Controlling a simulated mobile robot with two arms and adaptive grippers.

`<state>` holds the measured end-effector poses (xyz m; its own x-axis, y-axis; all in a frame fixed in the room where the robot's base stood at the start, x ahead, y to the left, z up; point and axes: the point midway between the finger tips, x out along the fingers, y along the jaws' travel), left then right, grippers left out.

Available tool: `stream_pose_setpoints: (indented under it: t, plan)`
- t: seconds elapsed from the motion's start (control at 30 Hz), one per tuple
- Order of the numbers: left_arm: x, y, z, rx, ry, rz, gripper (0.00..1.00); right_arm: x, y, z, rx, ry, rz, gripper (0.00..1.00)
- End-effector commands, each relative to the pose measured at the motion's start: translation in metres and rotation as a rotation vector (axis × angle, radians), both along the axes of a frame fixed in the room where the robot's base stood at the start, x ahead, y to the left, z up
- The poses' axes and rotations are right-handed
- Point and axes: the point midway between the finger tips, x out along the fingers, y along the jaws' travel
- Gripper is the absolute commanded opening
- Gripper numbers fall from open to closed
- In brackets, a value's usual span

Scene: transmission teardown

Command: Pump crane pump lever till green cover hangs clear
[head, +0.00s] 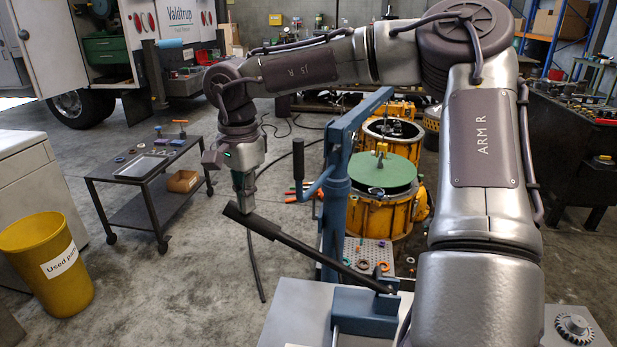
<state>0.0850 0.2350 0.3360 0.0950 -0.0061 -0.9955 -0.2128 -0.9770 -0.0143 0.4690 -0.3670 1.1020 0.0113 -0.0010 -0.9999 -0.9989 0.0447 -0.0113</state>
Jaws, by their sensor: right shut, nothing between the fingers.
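The crane's pump lever (305,249) is a long black bar. It slants from its raised free end at the left down to the blue pump block (366,308) at the crane's foot. My right gripper (243,203) is shut and empty, fingers pointing down at the lever's free end; I cannot tell whether they touch it. The blue crane (335,200) stands upright, its boom reaching over the green cover (388,174). My left gripper is out of view.
A second yellow housing (405,128) stands behind the cover. A dark wheeled cart (130,185) and a yellow bin (45,262) stand at the left. A perforated tray (368,250) with small rings lies behind the lever. Open floor lies between cart and crane.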

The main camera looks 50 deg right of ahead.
Motion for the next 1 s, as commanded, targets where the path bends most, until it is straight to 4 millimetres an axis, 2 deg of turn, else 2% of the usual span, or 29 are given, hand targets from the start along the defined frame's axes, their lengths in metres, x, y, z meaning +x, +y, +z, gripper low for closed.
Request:
stream_pose_setpoints:
  t: [0.03,0.1,0.2,0.4,0.53,0.7,0.77,0.8,0.87,1.0]
  plan:
    - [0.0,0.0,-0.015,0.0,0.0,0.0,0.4,0.002,0.001,-0.024,-0.003,0.017,-0.001,0.0]
    - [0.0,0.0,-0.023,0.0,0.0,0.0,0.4,0.008,0.004,-0.037,-0.002,0.017,-0.001,0.0]
    - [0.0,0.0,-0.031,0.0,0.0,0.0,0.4,0.014,0.007,-0.05,-0.003,0.018,-0.002,0.0]
    - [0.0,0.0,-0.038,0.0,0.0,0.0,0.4,0.019,0.009,-0.062,-0.002,0.018,-0.003,0.0]
    - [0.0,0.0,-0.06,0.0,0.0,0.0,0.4,0.023,0.012,-0.092,-0.004,0.022,-0.002,0.0]
    - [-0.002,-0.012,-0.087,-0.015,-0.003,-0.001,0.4,0.032,0.015,-0.129,-0.006,0.023,-0.003,0.0]
    - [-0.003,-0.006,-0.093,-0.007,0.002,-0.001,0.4,0.035,0.016,-0.136,-0.006,0.021,-0.004,0.0]
    - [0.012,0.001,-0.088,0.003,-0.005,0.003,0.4,0.035,0.017,-0.137,-0.006,0.021,-0.004,0.0]
    - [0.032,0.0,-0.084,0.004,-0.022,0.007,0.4,0.037,0.017,-0.142,-0.006,0.021,-0.004,0.0]
    - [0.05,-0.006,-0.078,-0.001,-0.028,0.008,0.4,0.039,0.019,-0.149,-0.005,0.019,-0.003,0.0]
